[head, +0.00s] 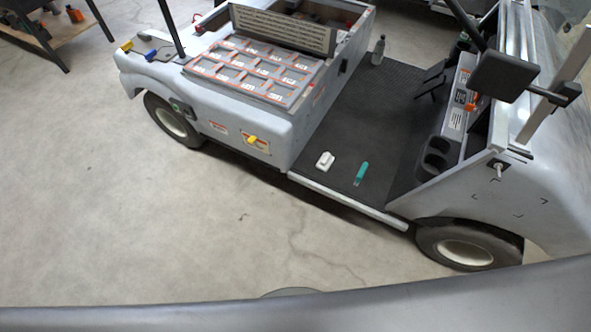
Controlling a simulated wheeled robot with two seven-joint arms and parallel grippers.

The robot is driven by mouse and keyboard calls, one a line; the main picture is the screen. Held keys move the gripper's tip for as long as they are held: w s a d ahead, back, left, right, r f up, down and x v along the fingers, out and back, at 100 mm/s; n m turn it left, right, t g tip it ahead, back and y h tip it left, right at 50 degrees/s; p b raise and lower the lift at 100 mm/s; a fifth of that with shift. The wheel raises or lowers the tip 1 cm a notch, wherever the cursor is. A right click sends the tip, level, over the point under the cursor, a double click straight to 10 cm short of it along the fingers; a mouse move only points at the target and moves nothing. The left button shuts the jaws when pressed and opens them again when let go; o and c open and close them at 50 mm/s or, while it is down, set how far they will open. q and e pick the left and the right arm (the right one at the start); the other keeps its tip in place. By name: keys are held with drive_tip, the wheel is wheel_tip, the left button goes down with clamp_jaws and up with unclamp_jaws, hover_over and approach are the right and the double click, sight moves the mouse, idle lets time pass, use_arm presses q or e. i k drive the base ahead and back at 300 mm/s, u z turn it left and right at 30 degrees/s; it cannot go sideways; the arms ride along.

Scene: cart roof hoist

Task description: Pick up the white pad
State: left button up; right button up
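The white pad (325,161) is a small white block lying on the dark floor mat (363,123) of the cart, close to the near sill. A teal-handled tool (361,174) lies just to its right, apart from it. Neither of my grippers shows in the head view, so nothing is seen touching the pad.
The grey cart (270,140) stands on a concrete floor (130,240). A battery bay (258,72) is left of the mat. A grey bottle (378,50) stands at the mat's far end. A dark mirror-like panel (502,76) overhangs at right. The floor in front is clear.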

sight(325, 161)
drive_tip(key=u, duration=0.05)
drive_tip(key=k, duration=0.2)
drive_tip(key=u, duration=0.65)
drive_tip(key=i, duration=0.8)
drive_tip(key=z, duration=0.4)
